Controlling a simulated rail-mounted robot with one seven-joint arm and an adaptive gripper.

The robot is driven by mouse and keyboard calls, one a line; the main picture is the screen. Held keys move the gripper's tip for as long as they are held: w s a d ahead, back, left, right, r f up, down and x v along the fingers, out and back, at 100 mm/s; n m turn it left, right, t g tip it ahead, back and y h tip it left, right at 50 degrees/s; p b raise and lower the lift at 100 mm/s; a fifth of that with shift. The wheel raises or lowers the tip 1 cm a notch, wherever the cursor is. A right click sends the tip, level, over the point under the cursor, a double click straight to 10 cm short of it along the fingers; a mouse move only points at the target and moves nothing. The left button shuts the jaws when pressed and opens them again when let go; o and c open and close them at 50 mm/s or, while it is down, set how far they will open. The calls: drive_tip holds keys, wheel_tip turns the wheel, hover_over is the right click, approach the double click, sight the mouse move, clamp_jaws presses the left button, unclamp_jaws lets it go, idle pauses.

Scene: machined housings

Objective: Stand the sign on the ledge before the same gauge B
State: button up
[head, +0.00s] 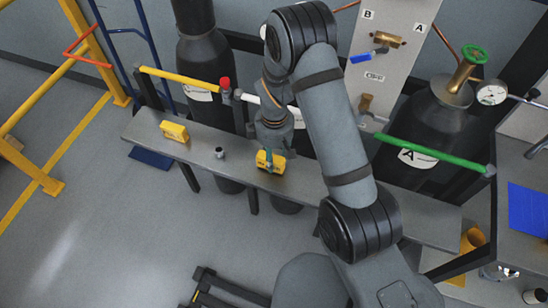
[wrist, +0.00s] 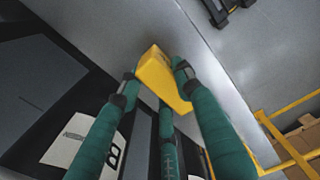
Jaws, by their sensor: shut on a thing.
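My gripper (head: 271,155) is shut on a yellow block-like sign (head: 265,165), at or just above the grey ledge (head: 205,165); contact is unclear. In the wrist view, the green fingers of my gripper (wrist: 156,74) flank the yellow sign (wrist: 163,80). A black cylinder behind has a white label marked B (wrist: 85,145). A second yellow block (head: 173,131) stands on the ledge at the left. A round white gauge (head: 491,94) sits by the green-valved cylinder A (head: 440,112). No gauge for B can be made out; my arm covers part of that area.
A small grey fitting (head: 219,153) stands on the ledge between the yellow blocks. Yellow (head: 180,78), white (head: 262,100) and green (head: 435,155) bars cross before the cylinders. A panel (head: 405,25) marked B and A carries a blue-handled valve. Yellow railing (head: 60,75) stands left.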

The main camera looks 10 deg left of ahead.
sight(274, 155)
drive_tip(key=shift+a+f, duration=0.1)
drive_tip(key=shift+f, duration=0.3)
drive_tip(key=shift+f, duration=0.15)
drive_tip(key=o, duration=1.2)
drive_tip(key=shift+r, duration=0.3)
wheel_tip(274, 155, up, 12)
drive_tip(key=shift+f+b, duration=0.15)
drive_tip(key=shift+b, duration=0.35)
